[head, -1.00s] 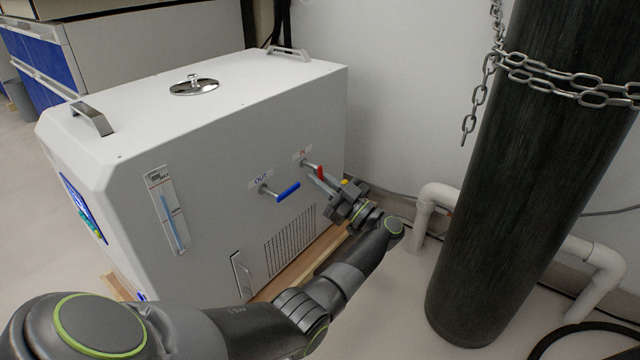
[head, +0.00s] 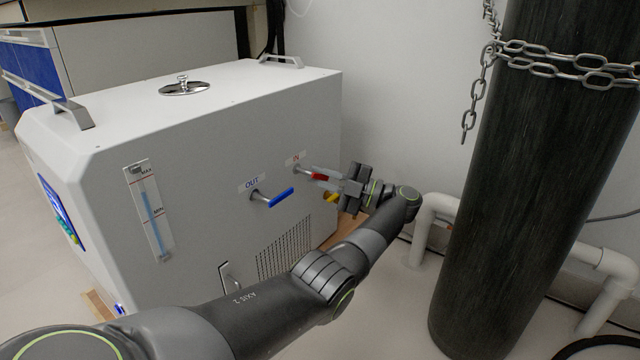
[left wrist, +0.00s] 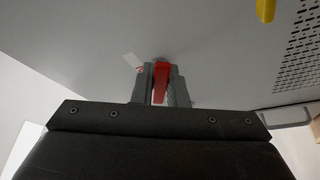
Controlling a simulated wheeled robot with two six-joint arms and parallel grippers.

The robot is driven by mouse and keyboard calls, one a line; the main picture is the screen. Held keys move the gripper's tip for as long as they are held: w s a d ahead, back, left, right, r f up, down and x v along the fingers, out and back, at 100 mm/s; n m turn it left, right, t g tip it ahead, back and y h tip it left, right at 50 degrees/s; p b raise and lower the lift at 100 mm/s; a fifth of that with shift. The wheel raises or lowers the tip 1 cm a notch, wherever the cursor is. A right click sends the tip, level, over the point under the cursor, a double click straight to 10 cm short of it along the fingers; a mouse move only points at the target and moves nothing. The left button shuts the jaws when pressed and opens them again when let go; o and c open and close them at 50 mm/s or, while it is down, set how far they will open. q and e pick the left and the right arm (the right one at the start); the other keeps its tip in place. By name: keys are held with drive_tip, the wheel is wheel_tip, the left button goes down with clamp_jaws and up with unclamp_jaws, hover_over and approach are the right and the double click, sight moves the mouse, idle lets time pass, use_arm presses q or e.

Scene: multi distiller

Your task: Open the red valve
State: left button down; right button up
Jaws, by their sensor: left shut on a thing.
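The red valve (head: 319,177) is a short red lever under the IN label on the side of the white machine. In the head view it points to the right, between the fingers of my left gripper (head: 326,178). In the left wrist view the red lever (left wrist: 161,80) stands between the two grey fingers (left wrist: 160,85), which are shut on it. The fingers hide parts of the lever. My right gripper is in neither view.
The white machine (head: 200,130) carries a blue lever (head: 281,197) under the OUT label, left of the red one. A yellow lever (head: 331,197) shows just below my gripper. A tall black cylinder (head: 520,180) with chains and white pipes (head: 425,225) stands to the right.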

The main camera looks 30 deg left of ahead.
use_arm(q)
drive_tip(key=n, duration=0.2)
drive_tip(key=r+n+h, duration=0.1)
drive_tip(key=n, duration=0.1)
drive_tip(key=n+h, duration=0.1)
drive_tip(key=n, duration=0.1)
drive_tip(key=shift+w+r, duration=0.2)
drive_tip(key=shift+r, duration=0.05)
drive_tip(key=shift+n, duration=0.3)
drive_tip(key=c, duration=1.4)
unclamp_jaws()
drive_tip(key=shift+a, duration=0.1)
drive_tip(key=shift+c, duration=0.2)
drive_tip(key=shift+r, duration=0.1)
